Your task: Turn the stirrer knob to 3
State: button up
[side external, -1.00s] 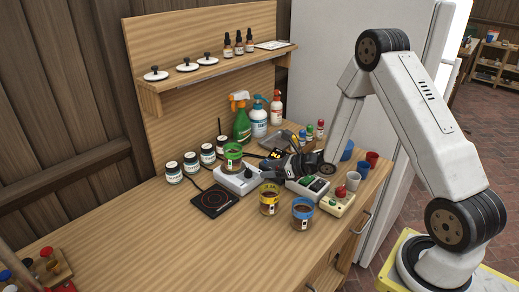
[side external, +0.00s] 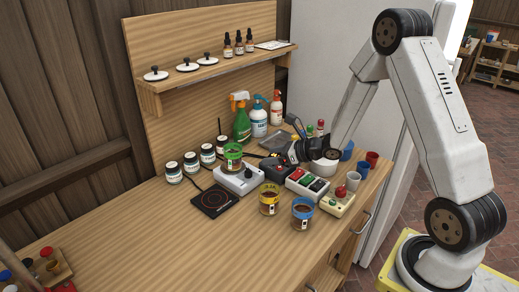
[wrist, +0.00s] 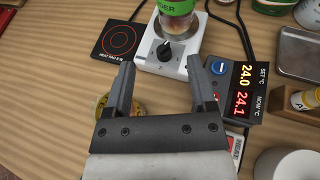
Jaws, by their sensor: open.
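The stirrer is a white box (wrist: 147,62) with a round black knob (wrist: 165,52) on its front. A jar with a green band (wrist: 177,12) stands on top of it. In the side view the stirrer (side external: 232,184) sits mid-bench, with its knob (side external: 248,173) facing the front. The knob's dial numbers are too small to read. My gripper (wrist: 160,68) is open and empty. In the wrist view the knob shows between and just beyond its fingertips, apart from them. In the side view my gripper is up and to the right of the stirrer.
A black temperature controller (wrist: 235,90) with lit digits stands right of the stirrer. A hot plate (wrist: 119,40) lies to its left. Yellow-banded (side external: 269,203) and blue-banded (side external: 302,214) jars stand in front.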

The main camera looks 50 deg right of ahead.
notch_tip(320, 180, up, 6)
jog(key=w+d+f+m+g+h, duration=0.2)
jog(key=w+d+m+g+h, duration=0.2)
jog(key=w+d+m+h, duration=0.55)
jog(key=m+g+y, duration=0.5)
jog(key=m+g, duration=0.3)
jog(key=m, duration=0.3)
send_near(248, 169)
jog(key=shift+a+f, duration=0.1)
jog(key=shift+f, duration=1.1)
jog(key=shift+f, duration=0.15)
jog(key=shift+f, duration=0.15)
jog(key=shift+w+f, duration=0.2)
jog(key=shift+f, duration=3.35)
